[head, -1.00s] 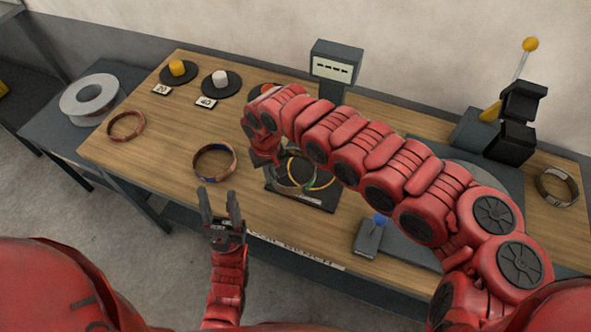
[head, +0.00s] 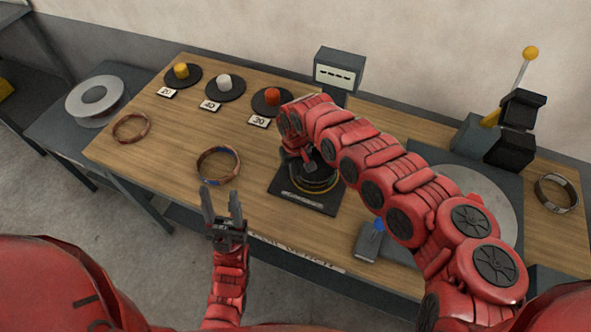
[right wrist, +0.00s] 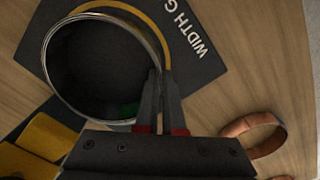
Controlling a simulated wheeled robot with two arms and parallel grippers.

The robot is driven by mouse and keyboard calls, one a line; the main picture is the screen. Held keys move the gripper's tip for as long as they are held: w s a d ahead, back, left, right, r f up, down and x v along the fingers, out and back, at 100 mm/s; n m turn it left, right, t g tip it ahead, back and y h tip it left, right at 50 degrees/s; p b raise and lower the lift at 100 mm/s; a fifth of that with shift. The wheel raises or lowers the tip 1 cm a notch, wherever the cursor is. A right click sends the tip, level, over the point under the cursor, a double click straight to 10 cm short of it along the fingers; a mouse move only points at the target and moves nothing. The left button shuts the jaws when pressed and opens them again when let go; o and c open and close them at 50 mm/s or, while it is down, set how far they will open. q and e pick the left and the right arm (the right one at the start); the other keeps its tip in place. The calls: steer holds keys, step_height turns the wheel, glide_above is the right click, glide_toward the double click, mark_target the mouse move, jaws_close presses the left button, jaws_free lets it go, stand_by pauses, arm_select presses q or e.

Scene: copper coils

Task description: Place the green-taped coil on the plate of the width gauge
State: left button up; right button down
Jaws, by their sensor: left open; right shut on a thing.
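In the right wrist view the coil lies over the dark round plate with a yellow rim (right wrist: 184,45) on the width gauge, shifted off that rim. In the head view my right gripper (head: 309,165) is over the gauge base (head: 325,205) and hides much of the coil. Whether the coil touches the plate I cannot tell. My left gripper (head: 222,207) is open and empty near the front table edge.
A blue-taped copper coil (head: 218,178) lies left of the gauge, another coil (head: 131,127) further left. A display (head: 339,70) stands behind the gauge. A lever device (head: 510,130) is at right.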

steer(key=c, duration=1.5)
jaws_free()
steer(key=shift+f, duration=0.15)
steer(key=o, duration=0.5)
steer(key=shift+c, duration=0.2)
steer(key=shift+r, duration=0.3)
steer(key=shift+w+r, duration=0.1)
steer(key=shift+r, duration=0.2)
step_height(320, 180, up, 11)
steer(key=b, duration=0.3)
steer(key=shift+r, duration=0.15)
